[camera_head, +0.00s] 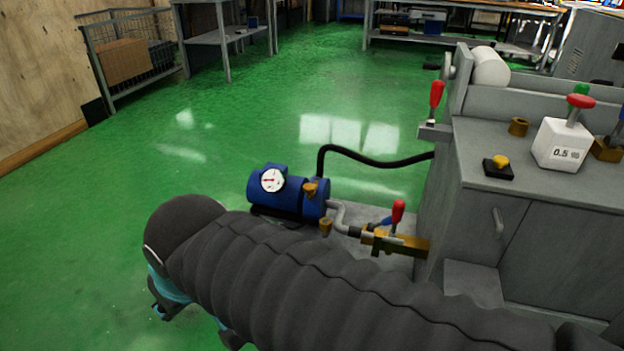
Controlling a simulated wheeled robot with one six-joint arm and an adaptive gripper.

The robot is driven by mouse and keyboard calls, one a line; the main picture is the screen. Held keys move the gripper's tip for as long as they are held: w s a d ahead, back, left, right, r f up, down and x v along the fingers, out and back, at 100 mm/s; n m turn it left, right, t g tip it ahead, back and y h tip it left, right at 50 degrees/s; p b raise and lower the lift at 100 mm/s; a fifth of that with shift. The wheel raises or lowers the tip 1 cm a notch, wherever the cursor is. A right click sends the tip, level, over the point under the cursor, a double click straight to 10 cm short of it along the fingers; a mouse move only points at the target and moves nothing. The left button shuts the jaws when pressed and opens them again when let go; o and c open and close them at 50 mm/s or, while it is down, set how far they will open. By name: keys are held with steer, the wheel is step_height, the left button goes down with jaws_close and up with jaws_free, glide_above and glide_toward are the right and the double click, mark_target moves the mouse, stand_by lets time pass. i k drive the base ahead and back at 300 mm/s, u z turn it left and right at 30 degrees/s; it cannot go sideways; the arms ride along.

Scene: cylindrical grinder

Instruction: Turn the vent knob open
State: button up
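A blue pump (288,194) with a round white gauge (272,180) stands on the floor beside the grey machine. A small brass knob (310,187) sits on top of the pump, and a second brass fitting (325,228) sits lower at its front. A red-handled brass valve (396,236) is at the right end of the pipe. I cannot tell for sure which of these is the vent knob. My gripper (165,300) is at the lower left, left of and nearer than the pump, apart from it. My dark arm hides most of it, so its opening does not show.
A black hose (375,158) runs from the pump to the grey machine (560,215) on the right. The machine carries a red lever (436,98), a yellow button (500,161) and a white block (563,145). Green floor (270,90) behind the pump is clear.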

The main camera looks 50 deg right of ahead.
mark_target(309, 188)
steer(key=z, duration=0.95)
steer(key=i, duration=0.95)
steer(key=z, duration=1.05)
